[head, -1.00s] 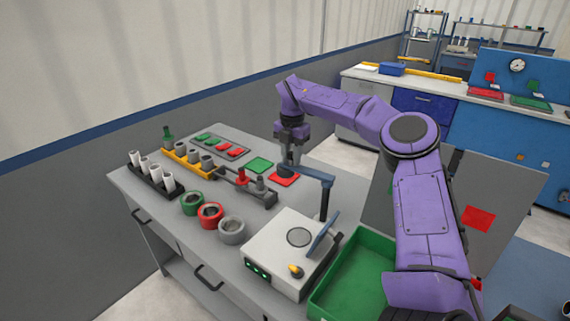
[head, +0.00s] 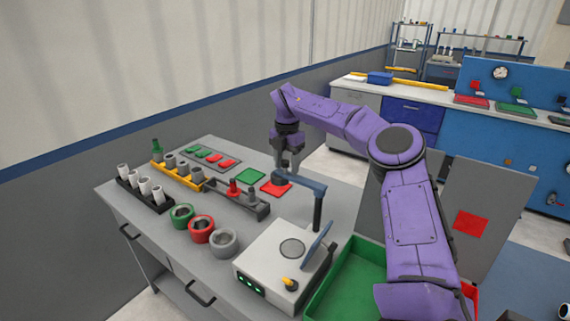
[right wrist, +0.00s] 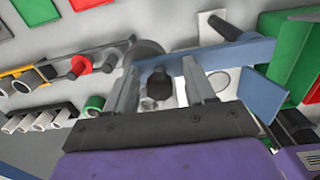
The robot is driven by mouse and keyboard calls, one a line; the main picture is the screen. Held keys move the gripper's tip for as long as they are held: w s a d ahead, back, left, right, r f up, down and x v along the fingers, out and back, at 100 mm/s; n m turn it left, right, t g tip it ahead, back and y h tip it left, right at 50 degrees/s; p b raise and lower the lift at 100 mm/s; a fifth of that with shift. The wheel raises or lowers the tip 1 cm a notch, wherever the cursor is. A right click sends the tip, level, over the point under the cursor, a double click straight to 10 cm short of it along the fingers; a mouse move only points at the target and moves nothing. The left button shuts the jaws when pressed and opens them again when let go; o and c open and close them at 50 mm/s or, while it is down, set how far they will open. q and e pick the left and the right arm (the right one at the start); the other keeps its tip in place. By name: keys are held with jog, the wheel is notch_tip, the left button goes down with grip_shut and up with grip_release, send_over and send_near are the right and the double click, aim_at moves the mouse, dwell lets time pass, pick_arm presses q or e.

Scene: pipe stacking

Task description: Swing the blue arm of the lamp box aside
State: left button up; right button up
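The lamp box (head: 262,262) is a white box with green lights, a yellow knob and a round disc on top. Its blue arm (head: 305,183) reaches from a dark post leftward and back, beyond the box. My right gripper (head: 287,160) points down at the free end of the arm. In the right wrist view, my right gripper (right wrist: 163,88) has its fingers apart, with a dark knob (right wrist: 158,84) between them and visible gaps on both sides. The blue arm (right wrist: 235,53) runs beside and beyond the fingers there. Contact cannot be told. My left gripper is out of view.
A green tray (head: 350,275) stands right of the box. Grey, red and green rings (head: 200,230) lie left of it. A rack with red and grey pegs (head: 240,203), a yellow rack (head: 178,177) and a red plate (head: 276,188) are close to the gripper.

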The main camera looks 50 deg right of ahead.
notch_tip(320, 180, up, 10)
jog(key=shift+r, duration=0.2)
dwell(0.3)
dwell(0.4)
